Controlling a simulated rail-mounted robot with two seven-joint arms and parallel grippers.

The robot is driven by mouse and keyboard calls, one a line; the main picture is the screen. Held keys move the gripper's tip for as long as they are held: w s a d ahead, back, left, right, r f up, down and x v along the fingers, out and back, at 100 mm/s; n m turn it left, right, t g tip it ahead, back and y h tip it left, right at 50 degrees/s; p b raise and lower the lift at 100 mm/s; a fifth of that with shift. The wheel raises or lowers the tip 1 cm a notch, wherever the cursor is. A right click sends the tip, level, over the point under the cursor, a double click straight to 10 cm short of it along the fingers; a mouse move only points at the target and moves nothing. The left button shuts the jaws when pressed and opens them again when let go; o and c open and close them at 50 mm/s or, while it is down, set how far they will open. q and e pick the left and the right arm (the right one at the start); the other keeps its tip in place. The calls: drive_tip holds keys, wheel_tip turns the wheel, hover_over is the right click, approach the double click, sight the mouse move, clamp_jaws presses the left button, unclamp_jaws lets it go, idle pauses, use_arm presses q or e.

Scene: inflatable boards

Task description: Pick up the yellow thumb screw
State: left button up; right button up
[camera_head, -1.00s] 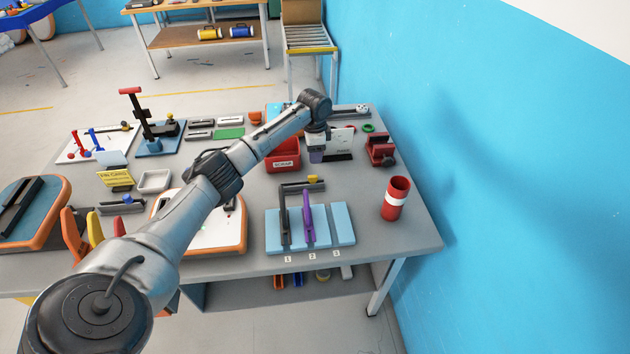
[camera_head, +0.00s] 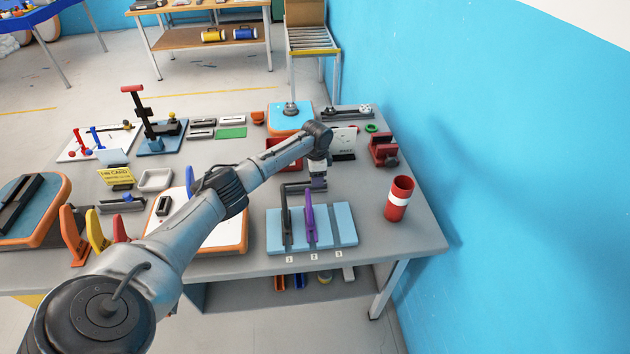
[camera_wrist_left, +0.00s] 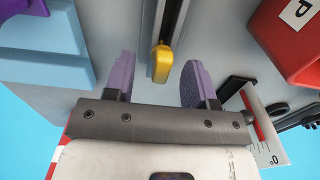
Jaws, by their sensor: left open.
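The yellow thumb screw (camera_wrist_left: 162,62) sits at the end of a dark, slotted grey bar fixture (camera_wrist_left: 169,25) in the left wrist view. In the head view my gripper hides the screw, and part of the fixture (camera_head: 294,187) shows left of the gripper. My left gripper (camera_wrist_left: 158,80) is open, its two purple fingers apart with the screw lying between and slightly beyond their tips. Neither finger visibly touches it. In the head view the left gripper (camera_head: 318,183) is low over the table behind the light-blue slotted rack. My right gripper is out of view.
The light-blue rack (camera_head: 346,222) holds a dark and a purple tool just in front of the gripper. A red bin (camera_head: 275,143) stands behind, partly hidden by my arm. A red cup (camera_head: 398,198) and a red vise-like block (camera_head: 383,150) stand to the right.

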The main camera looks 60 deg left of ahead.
use_arm(q)
drive_tip(key=shift+f, duration=0.55)
drive_tip(key=shift+c, duration=0.3)
drive_tip(key=shift+r, duration=0.1)
clamp_jaws()
